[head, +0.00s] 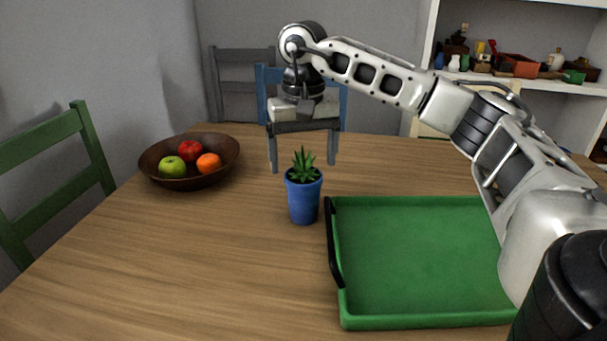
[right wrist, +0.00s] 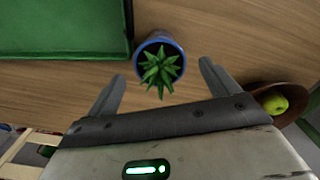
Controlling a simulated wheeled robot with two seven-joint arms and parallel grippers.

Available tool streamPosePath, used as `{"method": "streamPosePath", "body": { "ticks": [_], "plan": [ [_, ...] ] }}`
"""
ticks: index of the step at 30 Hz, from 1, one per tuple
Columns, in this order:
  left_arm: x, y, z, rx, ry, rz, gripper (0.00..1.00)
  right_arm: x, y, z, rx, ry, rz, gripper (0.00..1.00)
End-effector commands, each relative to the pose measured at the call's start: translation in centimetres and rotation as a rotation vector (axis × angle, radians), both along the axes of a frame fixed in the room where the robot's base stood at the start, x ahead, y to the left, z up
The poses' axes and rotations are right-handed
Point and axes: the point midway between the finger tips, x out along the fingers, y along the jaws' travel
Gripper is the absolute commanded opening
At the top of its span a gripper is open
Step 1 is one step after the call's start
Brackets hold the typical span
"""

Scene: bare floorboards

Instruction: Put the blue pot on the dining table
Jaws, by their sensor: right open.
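The blue pot (head: 304,198) with a spiky green plant stands upright on the wooden dining table (head: 200,255), just left of the green tray. My right gripper (head: 302,168) is open and empty, with its fingers pointing down above and behind the pot. In the right wrist view the pot (right wrist: 160,52) shows from above, beyond and between the two open fingertips (right wrist: 160,72). The fingers do not appear to touch it. My left gripper is in neither view.
An empty green tray (head: 420,260) with a black handle lies right of the pot. A brown bowl (head: 160,178) with fruit stands at the left. Chairs surround the table, one green (head: 85,150). Shelves (head: 520,85) stand behind at right. The table's front left is clear.

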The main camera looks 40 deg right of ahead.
Motion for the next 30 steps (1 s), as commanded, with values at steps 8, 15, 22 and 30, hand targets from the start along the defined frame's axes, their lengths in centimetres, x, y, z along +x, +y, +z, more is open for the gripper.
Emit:
{"method": "streamPosePath", "body": {
  "ticks": [8,15,22,30],
  "plan": [
    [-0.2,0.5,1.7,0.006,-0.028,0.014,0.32,0.0,0.0,4.3,0.001,0.0,0.001,0.87],
    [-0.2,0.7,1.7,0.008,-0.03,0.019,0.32,0.0,0.0,4.8,0.001,0.002,0.001,0.87],
    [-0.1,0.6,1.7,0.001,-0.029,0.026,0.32,0.0,0.0,4.8,0.0,0.001,0.001,0.87],
    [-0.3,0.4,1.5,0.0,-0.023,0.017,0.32,0.0,0.0,4.8,0.0,0.001,0.0,0.87]
  ]
}}
